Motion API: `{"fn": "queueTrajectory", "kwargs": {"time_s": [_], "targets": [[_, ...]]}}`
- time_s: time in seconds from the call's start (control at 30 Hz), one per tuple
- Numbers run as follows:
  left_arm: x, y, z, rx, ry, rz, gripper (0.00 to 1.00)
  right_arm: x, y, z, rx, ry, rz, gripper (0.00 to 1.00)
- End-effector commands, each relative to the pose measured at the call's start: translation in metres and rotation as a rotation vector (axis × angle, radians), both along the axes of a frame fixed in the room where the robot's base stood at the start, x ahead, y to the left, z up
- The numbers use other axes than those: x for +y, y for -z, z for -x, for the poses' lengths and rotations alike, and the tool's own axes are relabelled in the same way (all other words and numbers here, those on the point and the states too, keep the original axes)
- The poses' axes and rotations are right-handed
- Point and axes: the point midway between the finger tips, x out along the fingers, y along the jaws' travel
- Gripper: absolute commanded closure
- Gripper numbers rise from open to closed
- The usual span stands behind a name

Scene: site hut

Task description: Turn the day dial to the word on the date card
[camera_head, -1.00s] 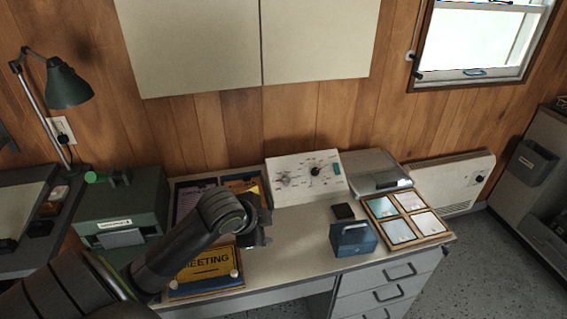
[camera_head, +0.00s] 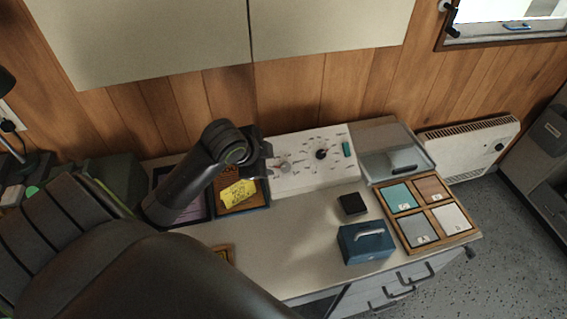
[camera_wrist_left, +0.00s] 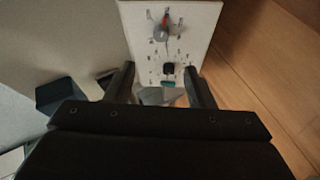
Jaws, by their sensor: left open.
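A white sloped panel (camera_head: 310,178) stands at the back of the desk against the wall. It carries a grey dial (camera_head: 284,168) on the left and a black dial (camera_head: 320,154) on the right, each ringed by small marks too small to read. In the left wrist view the grey dial (camera_wrist_left: 161,30) has a reddish part, and the black dial (camera_wrist_left: 168,68) is nearer the fingers. My left gripper (camera_head: 266,160) is open and empty, just left of the grey dial in the head view. I cannot make out which thing is the date card. My right gripper is not in view.
A yellow note (camera_head: 238,194) lies in a dark tray left of the panel. A blue box (camera_head: 366,242), a black block (camera_head: 352,204), a wooden frame of tiles (camera_head: 410,246) and a clear-lidded case (camera_head: 385,135) stand right. The desk middle (camera_head: 290,235) is clear.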

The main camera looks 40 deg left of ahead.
Motion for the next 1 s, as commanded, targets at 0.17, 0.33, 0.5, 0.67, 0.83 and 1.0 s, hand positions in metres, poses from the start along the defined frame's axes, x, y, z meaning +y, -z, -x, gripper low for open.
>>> {"fn": "queueTrajectory", "kwargs": {"time_s": [0.17, 0.33, 0.5, 0.67, 0.83, 1.0], "targets": [[0.0, 0.03, -0.021, 0.003, -0.003, 0.003, 0.51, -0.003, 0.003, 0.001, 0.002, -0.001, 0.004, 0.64], [0.001, 0.054, -0.039, 0.002, -0.002, 0.002, 0.51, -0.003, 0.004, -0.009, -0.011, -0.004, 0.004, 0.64], [0.001, 0.078, -0.056, 0.002, -0.001, 0.002, 0.51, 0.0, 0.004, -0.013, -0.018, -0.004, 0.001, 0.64], [0.002, 0.097, -0.07, 0.001, -0.001, 0.0, 0.51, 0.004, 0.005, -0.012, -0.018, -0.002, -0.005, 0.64], [0.003, 0.11, -0.08, 0.001, 0.0, -0.001, 0.51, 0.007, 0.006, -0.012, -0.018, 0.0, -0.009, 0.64], [0.002, 0.115, -0.084, -0.001, 0.0, -0.001, 0.51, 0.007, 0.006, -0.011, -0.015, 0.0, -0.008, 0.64]]}}
